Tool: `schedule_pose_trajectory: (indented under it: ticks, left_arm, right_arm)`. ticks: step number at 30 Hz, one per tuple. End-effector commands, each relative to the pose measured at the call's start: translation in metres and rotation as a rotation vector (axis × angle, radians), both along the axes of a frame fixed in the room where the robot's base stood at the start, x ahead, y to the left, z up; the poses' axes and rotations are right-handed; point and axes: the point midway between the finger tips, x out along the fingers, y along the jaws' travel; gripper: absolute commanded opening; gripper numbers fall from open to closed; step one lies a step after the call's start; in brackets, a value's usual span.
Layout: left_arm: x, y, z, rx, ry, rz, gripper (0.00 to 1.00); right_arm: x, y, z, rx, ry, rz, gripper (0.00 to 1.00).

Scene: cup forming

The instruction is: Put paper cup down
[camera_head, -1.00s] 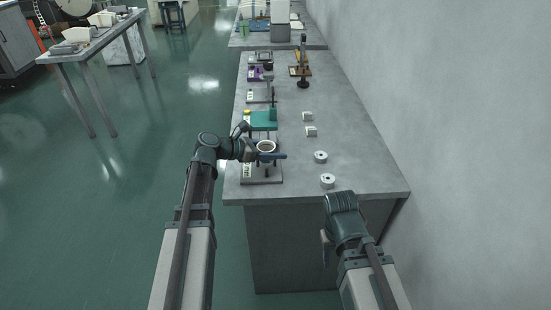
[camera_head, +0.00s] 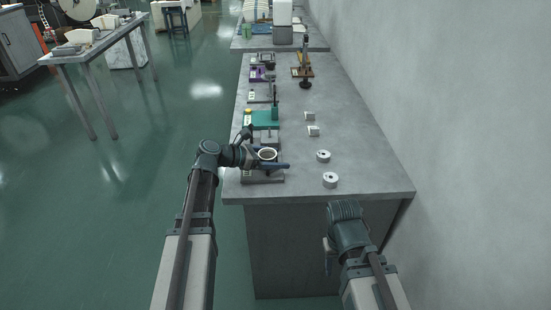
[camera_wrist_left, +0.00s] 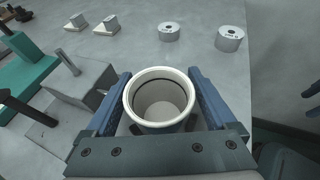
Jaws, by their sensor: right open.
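The white paper cup (camera_head: 267,154) is upright at the near left end of the grey workbench, low over a grey fixture base (camera_head: 262,179). My left gripper (camera_head: 274,161) reaches in from the left with its blue fingers on both sides of the cup. In the left wrist view the cup (camera_wrist_left: 160,108) sits between the two fingers of the left gripper (camera_wrist_left: 160,75), which look shut on it. The cup's underside is hidden, so I cannot tell whether it touches the base. My right gripper (camera_head: 329,248) is open and empty in front of the bench's near edge.
Two round metal pieces (camera_head: 330,180) (camera_head: 323,156) and two small pale blocks (camera_head: 313,131) (camera_head: 309,116) lie right of the cup. A green fixture (camera_head: 262,118) stands just behind. The bench's right side is bare, with a wall beyond.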

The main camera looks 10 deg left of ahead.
Motion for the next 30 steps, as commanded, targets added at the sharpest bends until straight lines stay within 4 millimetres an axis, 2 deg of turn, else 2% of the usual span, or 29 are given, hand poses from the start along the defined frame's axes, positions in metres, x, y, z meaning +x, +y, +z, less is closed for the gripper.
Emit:
schedule_pose_trajectory:
  ticks: [8, 12, 24, 30]
  left_arm:
    - [0.0, 0.0, 0.0, 0.0, 0.0, 0.0, 0.94]
    - [-0.002, 0.002, 0.007, 0.0, 0.0, 0.001, 0.94]
    - [-0.047, 0.059, 0.038, 0.0, 0.0, 0.004, 0.94]
    - [-0.063, 0.079, 0.047, 0.0, 0.0, 0.001, 0.94]
  right_arm:
    - [0.0, 0.0, 0.0, 0.0, 0.0, 0.0, 0.5]
    - [0.0, 0.0, 0.007, 0.0, 0.0, 0.0, 0.5]
    - [0.0, 0.0, 0.038, 0.0, 0.0, 0.0, 0.5]
    - [0.0, 0.0, 0.047, 0.0, 0.0, 0.0, 0.5]
